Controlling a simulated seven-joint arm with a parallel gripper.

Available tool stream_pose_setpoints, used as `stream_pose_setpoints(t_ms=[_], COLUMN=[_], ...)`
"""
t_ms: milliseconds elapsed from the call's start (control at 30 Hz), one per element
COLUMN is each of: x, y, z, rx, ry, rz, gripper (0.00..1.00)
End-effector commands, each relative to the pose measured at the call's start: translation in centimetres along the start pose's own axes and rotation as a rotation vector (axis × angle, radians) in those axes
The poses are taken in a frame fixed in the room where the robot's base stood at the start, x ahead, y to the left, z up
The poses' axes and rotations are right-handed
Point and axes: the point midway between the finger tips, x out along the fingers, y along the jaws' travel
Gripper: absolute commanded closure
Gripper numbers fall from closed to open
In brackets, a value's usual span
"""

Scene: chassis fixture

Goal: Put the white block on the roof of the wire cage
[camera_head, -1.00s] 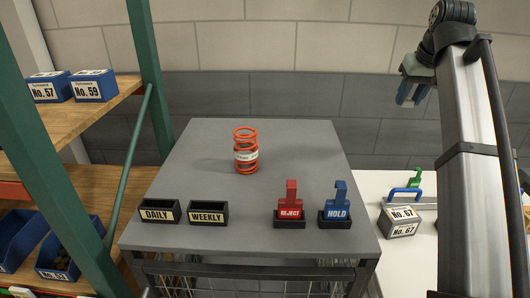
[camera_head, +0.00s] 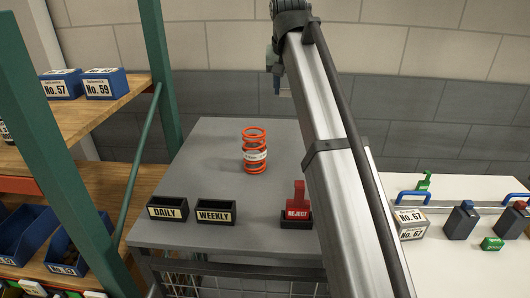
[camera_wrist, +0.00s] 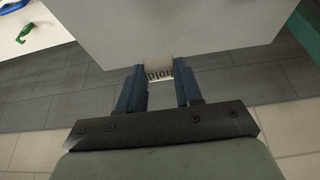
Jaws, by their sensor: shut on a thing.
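My gripper (camera_wrist: 160,92) has blue fingers, shut on a small white block (camera_wrist: 159,62) with dark lettering, in the wrist view. In the head view my gripper (camera_head: 277,84) is high, in front of the back wall, beyond the far edge of the cage roof. The block cannot be made out clearly there. The wire cage's flat grey roof (camera_head: 205,160) is in the middle of the head view, with mesh (camera_head: 240,284) below its front edge. The roof also fills the upper middle of the wrist view (camera_wrist: 110,25). The block appears apart from it.
An orange coil (camera_head: 255,150) stands on the roof. Near its front edge are DAILY (camera_head: 167,212) and WEEKLY (camera_head: 215,216) trays and a red REJECT piece (camera_head: 298,213). My arm hides the roof's right side. A shelf stands left; a white table (camera_head: 460,187) right.

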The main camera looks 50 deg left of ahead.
Motion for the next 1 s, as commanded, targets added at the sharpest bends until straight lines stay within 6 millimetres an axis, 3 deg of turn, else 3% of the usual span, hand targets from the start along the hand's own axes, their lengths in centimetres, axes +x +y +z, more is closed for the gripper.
stream_pose_setpoints(t_ms=[33,200,500,733,1000], x=[-0.1,-0.4,-1.0,2.5,4.7], y=[-2.1,-7.8,-14.3,-14.0,-14.0], z=[0.1,0.8,2.2,3.8,4.7], rx=[-0.005,-0.006,-0.006,-0.004,-0.004], ry=[-0.001,-0.001,-0.001,-0.003,-0.002], rz=[-0.002,-0.002,-0.002,-0.001,-0.001], gripper=[0.99,0.99,0.99,0.99,0.99])
